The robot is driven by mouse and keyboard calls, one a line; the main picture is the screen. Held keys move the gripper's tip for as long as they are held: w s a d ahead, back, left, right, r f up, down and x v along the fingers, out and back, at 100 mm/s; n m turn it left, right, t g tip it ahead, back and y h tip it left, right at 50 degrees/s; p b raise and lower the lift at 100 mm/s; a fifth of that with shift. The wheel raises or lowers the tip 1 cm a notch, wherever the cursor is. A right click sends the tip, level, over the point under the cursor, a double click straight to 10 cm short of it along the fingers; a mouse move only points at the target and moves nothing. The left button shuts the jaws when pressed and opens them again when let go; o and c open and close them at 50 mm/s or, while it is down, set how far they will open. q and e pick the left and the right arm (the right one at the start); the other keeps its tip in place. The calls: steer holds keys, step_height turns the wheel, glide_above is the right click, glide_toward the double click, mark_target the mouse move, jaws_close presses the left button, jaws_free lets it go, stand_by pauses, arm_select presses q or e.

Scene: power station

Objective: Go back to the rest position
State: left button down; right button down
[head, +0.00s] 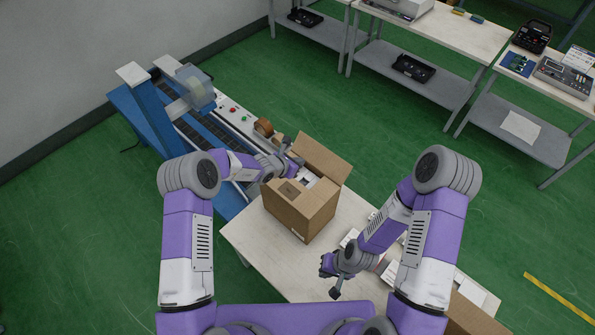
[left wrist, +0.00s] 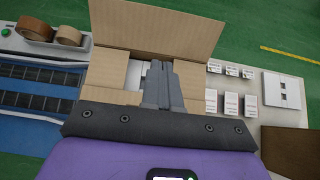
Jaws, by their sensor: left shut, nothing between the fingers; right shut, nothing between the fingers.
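My left gripper (head: 291,152) is over the open cardboard box (head: 302,215), near its upper left side in the head view. In the left wrist view the left gripper (left wrist: 158,68) is shut and empty, in front of the box's raised flap (left wrist: 155,28). Something white shows inside the box, partly hidden by the fingers. My right gripper (head: 336,292) is lower, over the front part of the white table (head: 265,262), to the right of and below the box. It is shut with nothing in it.
A blue conveyor machine (head: 150,125) with tape rolls (head: 263,127) stands left of the table. Several small boxes (left wrist: 229,70) and a white plate (left wrist: 282,90) lie on the table's right part. Workbenches (head: 440,35) stand at the back right. Green floor between is clear.

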arm_select(q)
steer(key=shift+r, duration=1.4)
steer(key=shift+s, duration=0.1)
steer(key=s+a+f+m+g+y+b, duration=0.2)
steer(key=s+a+f+m+g+b, duration=0.15)
steer(key=s+f+m, duration=0.45)
steer(key=s+a+f+m+g+y+b, duration=0.15)
steer(key=s+a+f+m+b, duration=0.3)
steer(key=s+f, duration=0.75)
steer(key=s+a+f+m+b, duration=0.1)
steer(key=s+f+m+b, duration=0.1)
steer(key=s+m, duration=0.2)
steer(key=s+a+f+m+g+b, duration=0.1)
steer(key=s+f+m+b, duration=0.1)
steer(key=s, duration=0.4)
steer(key=s+a+f+m+b, duration=0.2)
steer(key=s+m+b, duration=0.2)
steer(key=s+m, duration=0.2)
steer(key=shift+f+g+h, duration=0.25)
steer(key=shift+g+h, duration=0.1)
steer(key=shift+g, duration=0.05)
steer(key=shift+s+a, duration=0.1)
steer(key=shift+s, duration=0.05)
